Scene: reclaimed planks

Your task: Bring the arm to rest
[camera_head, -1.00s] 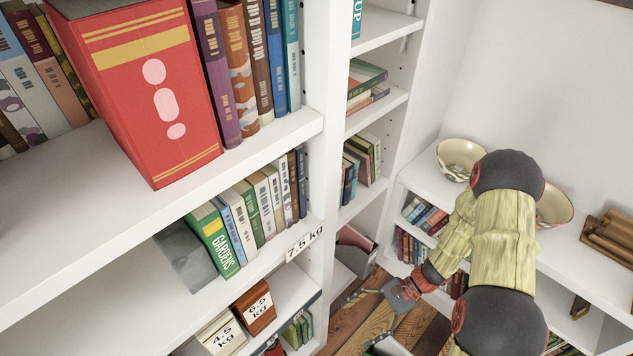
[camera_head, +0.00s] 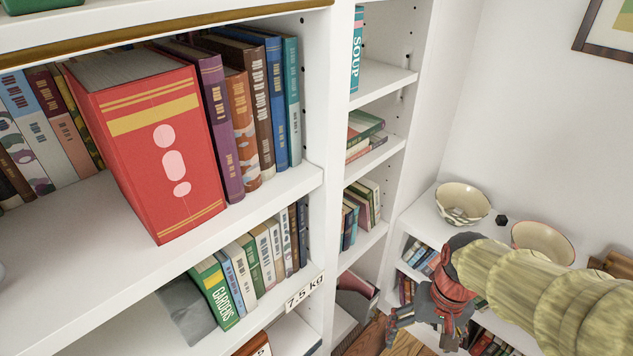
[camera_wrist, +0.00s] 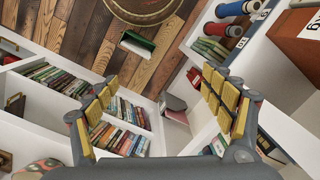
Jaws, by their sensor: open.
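My gripper (camera_head: 424,326) is at the lower right of the head view, in front of the low white shelf unit and apart from the tall bookcase. My arm, with its yellowish cover, reaches in from the right edge. In the wrist view my gripper (camera_wrist: 165,98) shows its two fingers with yellow pads spread wide, open and with nothing between them. Part of the hand is cut off or hidden in both views.
A large red book (camera_head: 165,150) stands on the tall bookcase at left. Two bowls, one cream (camera_head: 462,203) and one red-rimmed (camera_head: 543,240), sit on the low unit near my arm. The wrist view shows plank floor (camera_wrist: 75,40) and a round brown object (camera_wrist: 147,8).

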